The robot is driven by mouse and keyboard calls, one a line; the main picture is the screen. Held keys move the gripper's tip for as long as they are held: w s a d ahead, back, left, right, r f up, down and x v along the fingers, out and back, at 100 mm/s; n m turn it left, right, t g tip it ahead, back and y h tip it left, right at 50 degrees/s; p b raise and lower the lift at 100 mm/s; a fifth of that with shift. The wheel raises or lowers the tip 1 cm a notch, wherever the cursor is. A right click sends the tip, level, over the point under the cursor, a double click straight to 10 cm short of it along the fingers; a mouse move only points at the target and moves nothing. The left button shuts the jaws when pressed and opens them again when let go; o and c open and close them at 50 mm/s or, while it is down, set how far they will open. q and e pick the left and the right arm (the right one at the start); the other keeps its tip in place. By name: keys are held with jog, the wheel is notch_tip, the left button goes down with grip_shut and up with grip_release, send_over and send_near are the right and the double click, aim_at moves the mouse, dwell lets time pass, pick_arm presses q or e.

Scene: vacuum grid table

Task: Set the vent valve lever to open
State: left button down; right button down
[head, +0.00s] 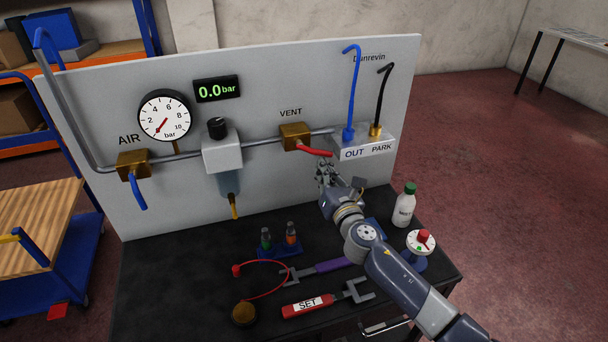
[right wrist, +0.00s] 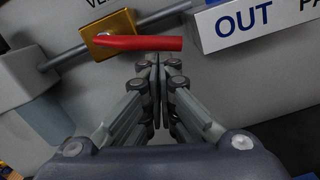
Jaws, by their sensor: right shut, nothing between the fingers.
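The vent valve is a brass block (head: 295,136) on the grey pipe under the VENT label. Its red lever (head: 315,151) points right and slightly down in the head view, roughly along the pipe. In the right wrist view the red lever (right wrist: 140,43) lies across the brass block (right wrist: 110,36) and reaches right. My right gripper (head: 323,165) is just below the lever in the head view. In the right wrist view its fingers (right wrist: 158,62) are together and empty, with the tips near the lever's underside. I cannot tell whether they touch it. My left gripper is not in view.
The OUT/PARK block (head: 362,143) with blue and black hoses is right of the lever. The AIR valve (head: 133,165) has a blue lever pointing down. The gauge (head: 165,115) and 0.0 bar display (head: 217,89) are left.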

jog(key=shift+w+d+r+n+p, duration=0.15)
jog(key=shift+d+r+n+p, duration=0.35)
jog(key=shift+n, duration=0.6)
jog(key=shift+r, duration=0.1)
